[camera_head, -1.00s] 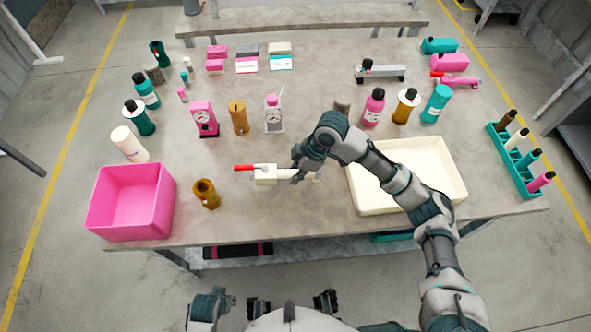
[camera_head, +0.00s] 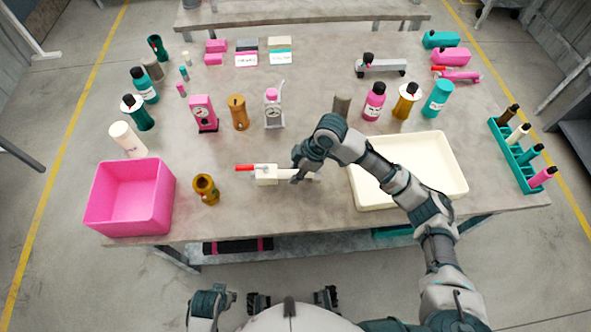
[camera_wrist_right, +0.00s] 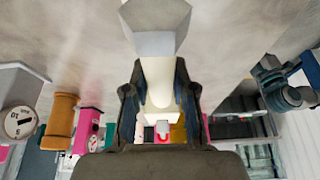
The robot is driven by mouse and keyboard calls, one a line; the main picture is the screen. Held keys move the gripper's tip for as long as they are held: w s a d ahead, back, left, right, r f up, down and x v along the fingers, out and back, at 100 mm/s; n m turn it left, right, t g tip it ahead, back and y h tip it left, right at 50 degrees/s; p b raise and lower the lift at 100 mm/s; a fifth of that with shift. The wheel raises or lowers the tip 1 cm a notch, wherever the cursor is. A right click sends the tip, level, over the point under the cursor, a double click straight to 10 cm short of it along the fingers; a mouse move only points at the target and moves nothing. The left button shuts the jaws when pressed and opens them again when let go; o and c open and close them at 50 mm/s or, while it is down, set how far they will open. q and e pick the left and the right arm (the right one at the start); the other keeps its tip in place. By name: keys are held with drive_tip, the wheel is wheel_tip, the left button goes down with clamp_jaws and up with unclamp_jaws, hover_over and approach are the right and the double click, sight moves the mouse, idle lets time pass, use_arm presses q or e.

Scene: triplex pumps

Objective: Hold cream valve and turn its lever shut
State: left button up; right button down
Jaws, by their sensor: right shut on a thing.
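The cream valve (camera_head: 266,175) lies level, left of the cream tray, over the front middle of the table. Its red lever (camera_head: 245,168) points left, roughly along the valve body. My right gripper (camera_head: 302,172) is shut on the right part of the valve. In the right wrist view, the valve's cream pipe with a six-sided end (camera_wrist_right: 155,42) runs between the two dark fingers of that gripper (camera_wrist_right: 160,95). A little red of the lever (camera_wrist_right: 163,138) shows beyond the palm edge.
A pink bin (camera_head: 130,205) stands at the front left and a cream tray (camera_head: 452,172) at the front right. A brown fitting (camera_head: 206,190) stands left of the valve. Gauges (camera_head: 203,115) and bottles (camera_head: 373,103) stand behind. The table directly in front of the valve is clear.

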drive_tip(key=shift+f+b, duration=0.35)
drive_tip(key=shift+f, duration=1.35)
idle(1.1)
drive_tip(key=c, duration=0.9)
unclamp_jaws()
drive_tip(key=shift+o, duration=0.2)
